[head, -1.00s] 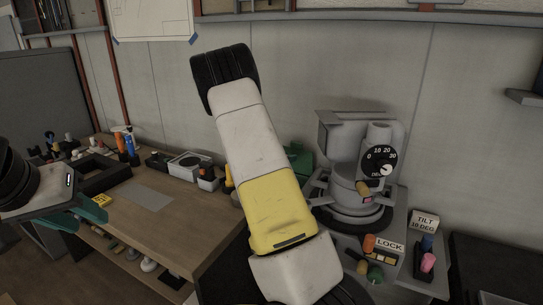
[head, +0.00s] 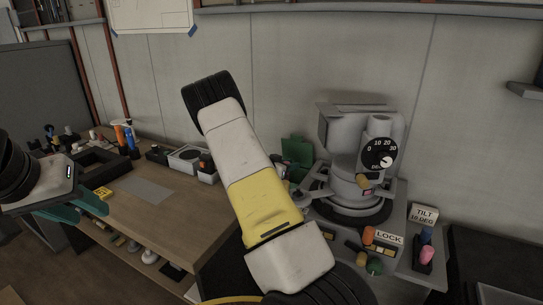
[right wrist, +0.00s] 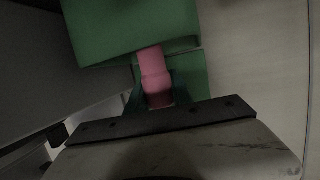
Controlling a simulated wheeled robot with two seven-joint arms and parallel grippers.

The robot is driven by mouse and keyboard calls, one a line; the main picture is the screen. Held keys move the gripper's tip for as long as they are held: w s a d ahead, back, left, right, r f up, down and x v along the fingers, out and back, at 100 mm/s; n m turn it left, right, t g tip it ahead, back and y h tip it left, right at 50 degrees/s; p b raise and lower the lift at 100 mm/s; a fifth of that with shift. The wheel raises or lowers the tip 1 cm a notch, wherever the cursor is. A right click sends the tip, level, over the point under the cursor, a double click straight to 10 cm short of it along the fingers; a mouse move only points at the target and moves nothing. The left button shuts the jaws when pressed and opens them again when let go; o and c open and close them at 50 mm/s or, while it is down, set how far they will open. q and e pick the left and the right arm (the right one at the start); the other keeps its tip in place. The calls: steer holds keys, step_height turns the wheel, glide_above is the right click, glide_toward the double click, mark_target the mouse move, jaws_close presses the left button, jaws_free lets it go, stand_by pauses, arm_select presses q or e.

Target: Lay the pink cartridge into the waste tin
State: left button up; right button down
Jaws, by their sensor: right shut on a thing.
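The pink cartridge (right wrist: 156,78) shows in the right wrist view, shut between the teal fingers of my right gripper (right wrist: 158,98). Its far end meets the edge of a green box-like thing, probably the waste tin (right wrist: 125,25), in the picture; whether they touch I cannot tell. In the head view a green tin or lid (head: 298,150) stands against the wall beside the grey instrument. My right arm hides its own gripper and the held cartridge there. My left gripper (head: 80,208) is empty, its teal fingers apart, by the bench's left end.
The grey instrument with a dial (head: 378,152) stands right of my right arm. Before it are a LOCK label (head: 389,238), coloured knobs and another pink piece (head: 427,255). The wooden bench (head: 170,215) holds bottles and small boxes; its middle is fairly clear.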

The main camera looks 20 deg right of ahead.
steer(key=shift+f, duration=0.5)
steer(key=c, duration=1)
jaws_free()
steer(key=shift+c, duration=0.2)
steer(key=o, duration=0.5)
steer(key=shift+c, duration=0.2)
steer(key=shift+a, duration=0.1)
steer(key=v, duration=0.7)
steer(key=shift+s+a+r, duration=0.15)
steer(key=shift+s+a, duration=0.05)
steer(key=shift+a, duration=0.05)
